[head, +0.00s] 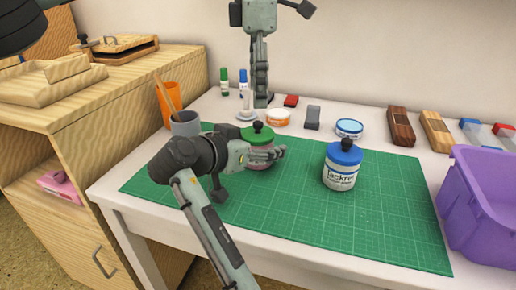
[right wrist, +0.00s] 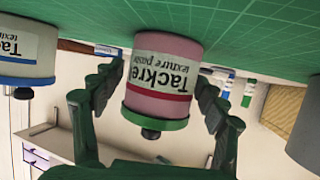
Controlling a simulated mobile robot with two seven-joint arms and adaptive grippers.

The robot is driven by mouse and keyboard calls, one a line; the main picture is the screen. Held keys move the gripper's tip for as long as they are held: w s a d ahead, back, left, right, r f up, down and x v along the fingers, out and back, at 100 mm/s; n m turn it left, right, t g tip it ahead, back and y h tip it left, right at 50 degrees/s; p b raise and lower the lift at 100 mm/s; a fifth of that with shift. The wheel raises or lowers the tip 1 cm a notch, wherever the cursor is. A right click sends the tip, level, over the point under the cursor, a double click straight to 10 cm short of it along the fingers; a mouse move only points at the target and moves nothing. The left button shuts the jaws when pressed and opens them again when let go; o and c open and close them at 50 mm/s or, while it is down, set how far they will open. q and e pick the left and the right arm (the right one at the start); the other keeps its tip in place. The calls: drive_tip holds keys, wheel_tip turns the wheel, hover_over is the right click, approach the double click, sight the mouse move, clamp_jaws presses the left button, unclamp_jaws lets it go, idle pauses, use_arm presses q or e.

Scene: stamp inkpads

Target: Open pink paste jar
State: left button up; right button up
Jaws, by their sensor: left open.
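The pink paste jar (right wrist: 162,75) has a pink body, a "Tackre..." label and a green lid (head: 257,133) with a black knob. It stands upright on the green cutting mat (head: 390,215); the right wrist view shows it upside down. My right gripper (head: 280,153) has a finger on each side of the jar body and is shut on it. In the head view its wrist and finger hide part of the jar. My left gripper (head: 261,103) is open, empty, pointing down above and just behind the lid. The lid is on the jar.
A blue-lidded jar (head: 341,170) stands to the right on the mat. Inkpads and small tins line the back, with wooden blocks (head: 402,126) at the back right. A purple bin (head: 485,200) is at the right edge. A grey cup (head: 185,123) stands left. The mat's front right is clear.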

sight(258, 123)
drive_tip(key=c, duration=1.4)
use_arm(q)
drive_tip(key=shift+o, duration=0.7)
use_arm(e)
drive_tip(key=shift+c, duration=0.6)
use_arm(q)
drive_tip(key=n, duration=0.3)
drive_tip(key=r+n, duration=0.1)
drive_tip(key=n, duration=0.8)
drive_tip(key=r+n, duration=0.1)
drive_tip(key=n, duration=0.1)
drive_tip(key=shift+n, duration=0.3)
wheel_tip(258, 123, down, 10)
drive_tip(key=n, duration=1.9)
drive_tip(key=shift+r, duration=0.1)
